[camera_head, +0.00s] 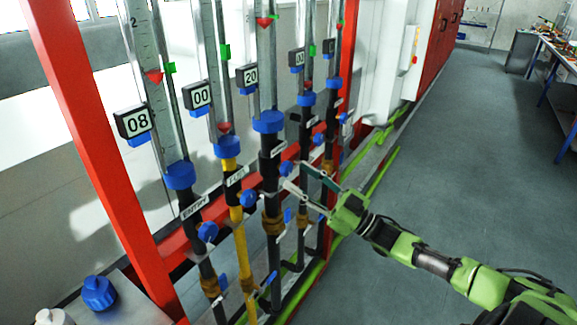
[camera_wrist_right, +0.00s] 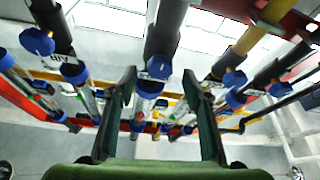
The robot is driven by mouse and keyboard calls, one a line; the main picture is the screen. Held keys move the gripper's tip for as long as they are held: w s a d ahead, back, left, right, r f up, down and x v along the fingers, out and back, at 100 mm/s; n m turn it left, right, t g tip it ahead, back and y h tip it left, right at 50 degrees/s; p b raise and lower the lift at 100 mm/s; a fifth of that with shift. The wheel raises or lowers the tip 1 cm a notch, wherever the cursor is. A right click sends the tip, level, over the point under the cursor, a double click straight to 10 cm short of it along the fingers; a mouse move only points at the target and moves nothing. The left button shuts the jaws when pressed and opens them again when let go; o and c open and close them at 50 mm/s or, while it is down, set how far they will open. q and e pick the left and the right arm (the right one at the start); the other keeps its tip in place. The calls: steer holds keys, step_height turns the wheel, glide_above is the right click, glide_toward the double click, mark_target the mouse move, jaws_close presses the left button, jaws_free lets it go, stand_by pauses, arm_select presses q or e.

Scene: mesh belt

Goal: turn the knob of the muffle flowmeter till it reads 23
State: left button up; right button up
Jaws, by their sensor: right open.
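The third flowmeter from the left, with a black pipe and a blue collar (camera_head: 268,122), has a display (camera_head: 247,76) reading 20. Its label is too small to read, so I cannot confirm it is the muffle one. Its blue knob (camera_head: 286,168) sits low on the pipe. My right gripper (camera_head: 297,175) is open, with its fingertips close to this knob. In the right wrist view, a blue knob (camera_wrist_right: 159,67) shows between the two spread fingers; I cannot tell if either touches it. My left gripper is not in view.
Neighbouring flowmeters read 08 (camera_head: 134,122) and 00 (camera_head: 199,95), with their own blue knobs (camera_head: 207,232) close by. A red post (camera_head: 95,150) stands at left. Green pipes (camera_head: 375,178) run along the floor. The grey floor (camera_head: 480,150) at right is clear.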

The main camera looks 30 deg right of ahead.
mark_target(289, 170)
steer(key=shift+p+x, duration=0.5)
steer(key=shift+x, duration=1.6)
steer(key=c, duration=1.1)
